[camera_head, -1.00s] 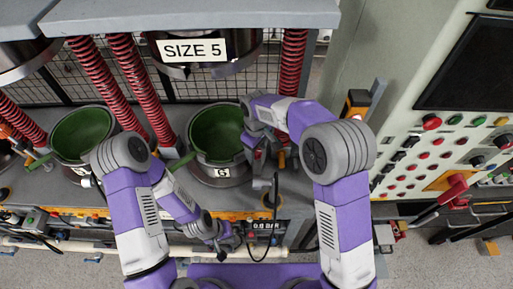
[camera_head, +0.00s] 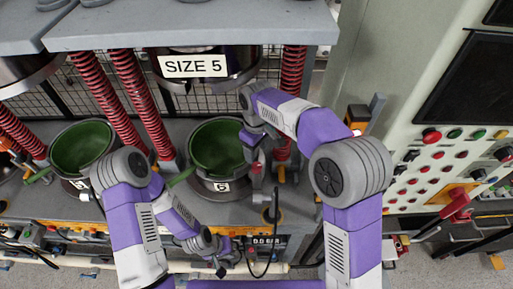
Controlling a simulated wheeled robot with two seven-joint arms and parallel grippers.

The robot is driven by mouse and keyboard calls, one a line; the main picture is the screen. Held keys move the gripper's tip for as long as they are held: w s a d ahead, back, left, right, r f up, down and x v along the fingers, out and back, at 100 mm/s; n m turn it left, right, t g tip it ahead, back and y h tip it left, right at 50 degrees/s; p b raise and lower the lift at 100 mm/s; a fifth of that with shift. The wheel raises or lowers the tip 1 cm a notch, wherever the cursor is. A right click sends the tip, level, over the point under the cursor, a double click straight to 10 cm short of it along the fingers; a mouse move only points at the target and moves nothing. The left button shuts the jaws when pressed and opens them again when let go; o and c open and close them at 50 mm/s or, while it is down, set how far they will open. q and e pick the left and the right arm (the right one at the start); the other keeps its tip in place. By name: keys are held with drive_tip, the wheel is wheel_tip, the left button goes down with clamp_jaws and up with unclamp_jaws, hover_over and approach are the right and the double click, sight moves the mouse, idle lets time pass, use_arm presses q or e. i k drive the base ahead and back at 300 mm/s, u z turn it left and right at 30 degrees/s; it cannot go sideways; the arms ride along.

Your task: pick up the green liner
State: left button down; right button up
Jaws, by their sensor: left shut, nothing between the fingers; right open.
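A second green liner (camera_head: 82,146) sits in another pot at the left. Each liner has a green handle sticking out to the lower left. My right gripper (camera_head: 257,160) is at the right rim of the middle liner, pointing down and open; I cannot tell whether its fingers straddle the rim. My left gripper (camera_head: 227,257) is shut and empty, low in front of the press edge.
Red spring-wrapped columns (camera_head: 140,100) stand behind and between the pots. A control panel (camera_head: 440,150) with buttons and a red lever fills the right side. A black cable (camera_head: 268,240) hangs at the front edge of the press.

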sight(215, 146)
drive_tip(key=k, duration=1)
